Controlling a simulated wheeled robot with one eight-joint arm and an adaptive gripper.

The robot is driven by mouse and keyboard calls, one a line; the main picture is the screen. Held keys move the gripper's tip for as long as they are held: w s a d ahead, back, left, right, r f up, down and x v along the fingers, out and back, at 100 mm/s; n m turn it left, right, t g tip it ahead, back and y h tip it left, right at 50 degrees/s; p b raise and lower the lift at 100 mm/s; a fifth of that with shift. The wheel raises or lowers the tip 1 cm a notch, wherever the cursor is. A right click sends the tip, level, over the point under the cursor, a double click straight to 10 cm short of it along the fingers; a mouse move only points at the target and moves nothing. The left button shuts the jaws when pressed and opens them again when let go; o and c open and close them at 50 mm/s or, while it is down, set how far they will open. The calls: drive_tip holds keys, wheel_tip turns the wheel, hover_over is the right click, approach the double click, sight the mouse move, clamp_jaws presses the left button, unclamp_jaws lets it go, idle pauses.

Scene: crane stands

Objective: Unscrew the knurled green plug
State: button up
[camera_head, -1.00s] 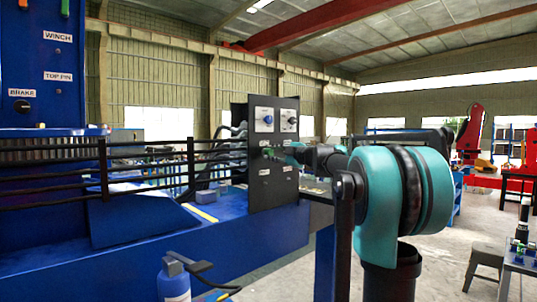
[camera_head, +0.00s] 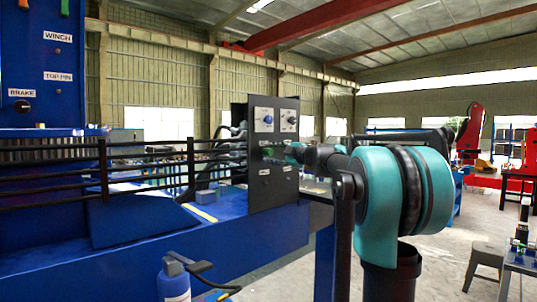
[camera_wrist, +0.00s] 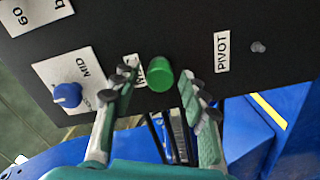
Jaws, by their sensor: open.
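The green plug (camera_wrist: 160,73) is a round knob on a black panel. In the wrist view it lies between the two fingers of my gripper (camera_wrist: 157,79). The fingers are open, one on each side, with a visible gap on the right; the left finger partly covers the label beside the plug. Whether a fingertip touches it I cannot tell. In the head view the plug (camera_head: 267,152) is small on the panel's lower half, and my gripper (camera_head: 283,156) is in front of the panel, mostly too small to read.
A blue knob (camera_wrist: 67,95) sits left of the plug on a white plate. A small grey stud (camera_wrist: 258,47) is to the right, beyond the PIVOT label (camera_wrist: 222,52). The black panel (camera_head: 270,192) stands on a blue deck, with dark railings (camera_head: 150,150) left of it.

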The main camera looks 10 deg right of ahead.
drive_tip(key=m, duration=0.7)
drive_tip(key=shift+m, duration=0.4)
drive_tip(key=m, duration=0.7)
drive_tip(key=shift+m, duration=0.3)
drive_tip(key=m, duration=0.3)
drive_tip(key=shift+m, duration=0.4)
drive_tip(key=m, duration=1.1)
drive_tip(key=shift+m, duration=0.3)
